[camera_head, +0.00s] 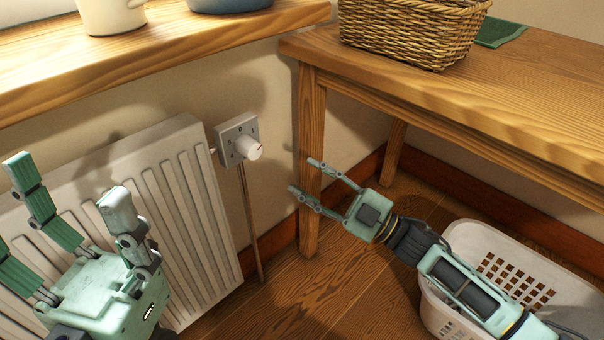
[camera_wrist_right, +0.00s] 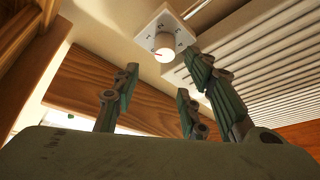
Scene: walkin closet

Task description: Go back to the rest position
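My right gripper (camera_head: 305,180) is open and empty, in front of the table's near leg, below and to the right of a white control box with a round knob (camera_head: 247,149). In the right wrist view its fingers (camera_wrist_right: 160,85) are spread apart, with the knob (camera_wrist_right: 164,47) beyond them and nothing held. My left gripper (camera_head: 78,205) is at the lower left in the head view, in front of the radiator. Its fingers are spread and empty.
A white ribbed radiator (camera_head: 185,200) stands by the wall below a wooden shelf (camera_head: 200,45). A wooden table (camera_head: 480,90) at the right bears a wicker basket (camera_head: 410,30) and a green cloth (camera_head: 500,33). A white perforated laundry basket (camera_head: 480,240) stands on the floor under my right arm.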

